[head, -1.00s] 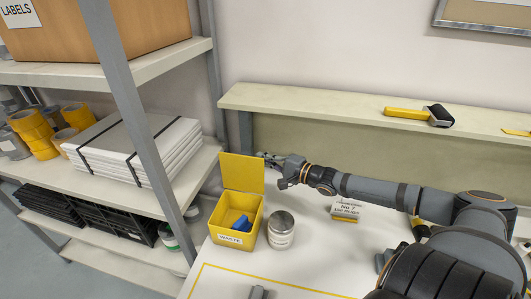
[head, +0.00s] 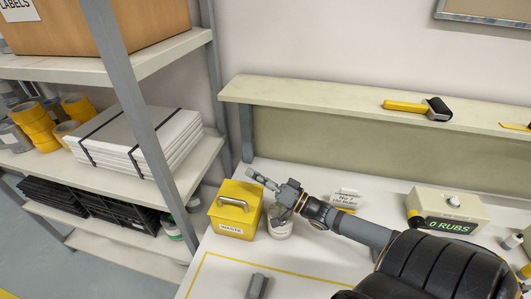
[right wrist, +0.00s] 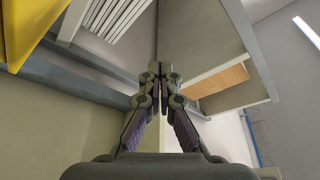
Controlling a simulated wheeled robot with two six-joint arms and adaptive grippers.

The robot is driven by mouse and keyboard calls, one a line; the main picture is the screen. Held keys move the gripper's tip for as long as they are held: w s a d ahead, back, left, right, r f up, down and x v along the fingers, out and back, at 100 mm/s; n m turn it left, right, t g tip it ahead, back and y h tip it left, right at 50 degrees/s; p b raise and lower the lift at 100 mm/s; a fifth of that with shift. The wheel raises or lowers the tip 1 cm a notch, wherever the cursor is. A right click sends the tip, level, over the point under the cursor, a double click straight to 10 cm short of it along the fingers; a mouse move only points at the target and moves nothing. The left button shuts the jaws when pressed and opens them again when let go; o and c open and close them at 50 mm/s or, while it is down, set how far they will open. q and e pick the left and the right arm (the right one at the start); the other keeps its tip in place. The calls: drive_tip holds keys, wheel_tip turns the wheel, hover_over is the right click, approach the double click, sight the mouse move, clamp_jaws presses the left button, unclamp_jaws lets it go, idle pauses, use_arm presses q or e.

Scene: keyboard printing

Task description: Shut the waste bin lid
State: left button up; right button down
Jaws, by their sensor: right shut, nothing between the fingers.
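The yellow waste bin (head: 238,222) stands on the white table in the head view, with a "WASTE" label on its front. Its lid (head: 235,203) lies down over the top, with a grey handle facing up. The inside is hidden. My right gripper (head: 254,175) is shut and empty, just behind and right of the lid, with its wrist over a metal can. In the right wrist view the shut fingers (right wrist: 160,72) point up the picture. A yellow surface, probably the bin (right wrist: 20,28), fills the top left corner.
The can (head: 279,222) stands close to the bin's right side, partly under my wrist. A shelf rack post (head: 142,110) rises on the left. A wall ledge (head: 330,106) runs behind. A counter box (head: 452,211) sits at right.

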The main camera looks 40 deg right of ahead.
sight(253, 207)
use_arm(q)
drive_tip(key=shift+f+b, duration=1.55)
drive_tip(key=shift+f, duration=0.25)
use_arm(e)
drive_tip(key=shift+s+a+f+n+y, duration=0.35)
drive_tip(key=shift+a+f+n, duration=0.15)
drive_tip(key=shift+n, duration=0.45)
drive_tip(key=shift+s+a+f+n+y, duration=0.35)
drive_tip(key=shift+f+n, duration=0.15)
drive_tip(key=shift+n, duration=0.4)
drive_tip(key=shift+s+a+f+n+y, duration=0.35)
drive_tip(key=shift+a+f+n, duration=0.15)
drive_tip(key=shift+n, duration=0.45)
drive_tip(key=shift+r, duration=0.1)
